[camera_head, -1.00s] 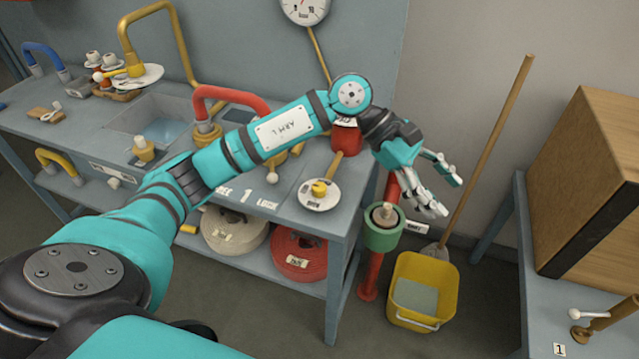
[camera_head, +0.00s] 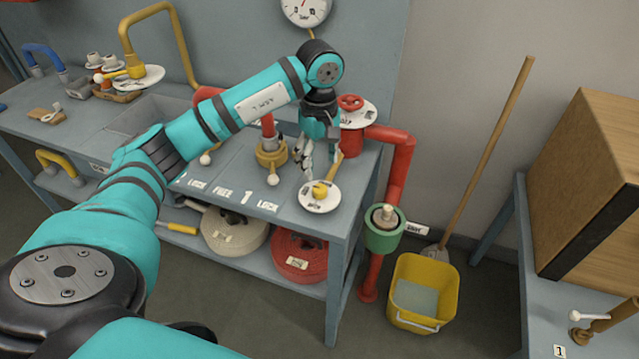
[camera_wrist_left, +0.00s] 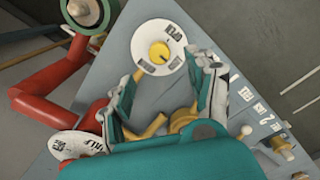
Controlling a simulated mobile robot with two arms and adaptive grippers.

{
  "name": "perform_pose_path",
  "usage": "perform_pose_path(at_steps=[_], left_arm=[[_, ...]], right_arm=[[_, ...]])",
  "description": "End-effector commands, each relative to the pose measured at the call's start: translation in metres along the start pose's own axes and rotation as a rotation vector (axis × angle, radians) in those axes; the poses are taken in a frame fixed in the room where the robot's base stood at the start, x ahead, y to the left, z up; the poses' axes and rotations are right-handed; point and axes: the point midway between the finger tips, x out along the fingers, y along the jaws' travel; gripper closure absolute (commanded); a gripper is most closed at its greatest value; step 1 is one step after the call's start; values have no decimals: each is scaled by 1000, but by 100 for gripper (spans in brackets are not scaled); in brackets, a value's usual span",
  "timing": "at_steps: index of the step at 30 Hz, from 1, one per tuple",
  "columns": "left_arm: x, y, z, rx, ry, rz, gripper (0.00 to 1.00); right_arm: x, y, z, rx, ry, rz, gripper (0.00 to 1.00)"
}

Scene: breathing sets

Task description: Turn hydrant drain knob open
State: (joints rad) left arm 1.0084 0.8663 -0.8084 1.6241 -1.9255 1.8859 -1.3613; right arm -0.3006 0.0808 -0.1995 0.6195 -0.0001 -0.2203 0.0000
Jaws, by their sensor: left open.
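A small yellow knob (camera_head: 319,190) sits on a round white dial (camera_head: 321,203) at the front right corner of the grey bench. In the left wrist view the knob (camera_wrist_left: 159,51) and dial (camera_wrist_left: 141,40) show at the top centre, with labels too small to read surely. My left gripper (camera_head: 318,166) points down over the bench, just behind the dial. Its open fingers (camera_wrist_left: 171,78) reach toward the dial on both sides in the left wrist view, and nothing is between their tips. I cannot tell any touch with the knob. My right gripper is not in view.
A red pipe (camera_head: 398,165) runs beside the bench, with a red handwheel (camera_head: 350,102) behind my gripper. A brass fitting (camera_head: 271,154) stands left of my fingers. A green coupling (camera_head: 384,234) and yellow bucket (camera_head: 421,285) are to the right.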

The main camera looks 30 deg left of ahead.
Motion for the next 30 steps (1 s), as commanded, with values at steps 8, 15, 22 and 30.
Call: perform_pose_path(at_steps=[8,15,22,30], left_arm=[[55,-1,0,-1,-2,-3,43],[79,0,1,0,-2,0,43],[82,1,0,0,-1,2,43],[82,1,0,-1,-1,1,66]], right_arm=[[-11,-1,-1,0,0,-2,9],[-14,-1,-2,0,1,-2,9],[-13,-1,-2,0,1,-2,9],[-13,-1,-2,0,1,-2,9]])
